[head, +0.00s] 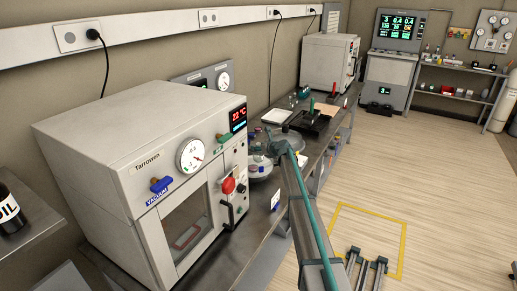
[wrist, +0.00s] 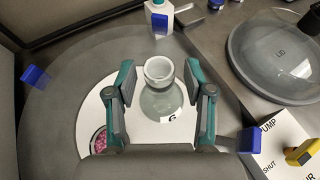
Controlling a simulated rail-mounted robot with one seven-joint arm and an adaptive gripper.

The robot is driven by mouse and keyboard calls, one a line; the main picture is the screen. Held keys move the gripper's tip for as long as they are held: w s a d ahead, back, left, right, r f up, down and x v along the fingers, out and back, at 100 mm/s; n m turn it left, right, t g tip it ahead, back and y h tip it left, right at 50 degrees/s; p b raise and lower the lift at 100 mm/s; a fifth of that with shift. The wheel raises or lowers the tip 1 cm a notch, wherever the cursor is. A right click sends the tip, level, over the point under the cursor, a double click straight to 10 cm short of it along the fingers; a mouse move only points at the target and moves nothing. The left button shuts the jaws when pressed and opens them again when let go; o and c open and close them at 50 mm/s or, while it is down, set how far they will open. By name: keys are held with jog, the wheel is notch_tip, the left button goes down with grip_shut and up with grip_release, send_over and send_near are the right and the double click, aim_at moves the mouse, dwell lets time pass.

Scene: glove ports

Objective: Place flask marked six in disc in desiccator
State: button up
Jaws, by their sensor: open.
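In the wrist view a clear round flask (wrist: 160,104) with a white neck ring stands upright, with a dark mark that reads like a 6 low on its front. It appears to stand on the white disc (wrist: 92,112) inside the wide grey round desiccator (wrist: 50,105). My gripper (wrist: 158,82) is open, with one finger on each side of the flask and a gap visible on both sides. A hole at the disc's left shows pink grains (wrist: 99,140). The lower disc is hidden by my gripper. In the head view my arm hides the gripper and flask.
A clear lid (wrist: 282,58) marked LID lies at the right. Blue clips (wrist: 36,77) sit on the desiccator's rim. A vacuum oven (head: 150,170) stands left on the bench.

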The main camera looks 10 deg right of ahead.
jog(key=b+v, duration=0.2)
jog(key=v, duration=0.9)
jog(key=shift+b, duration=0.3)
jog(key=shift+s+r, duration=0.1)
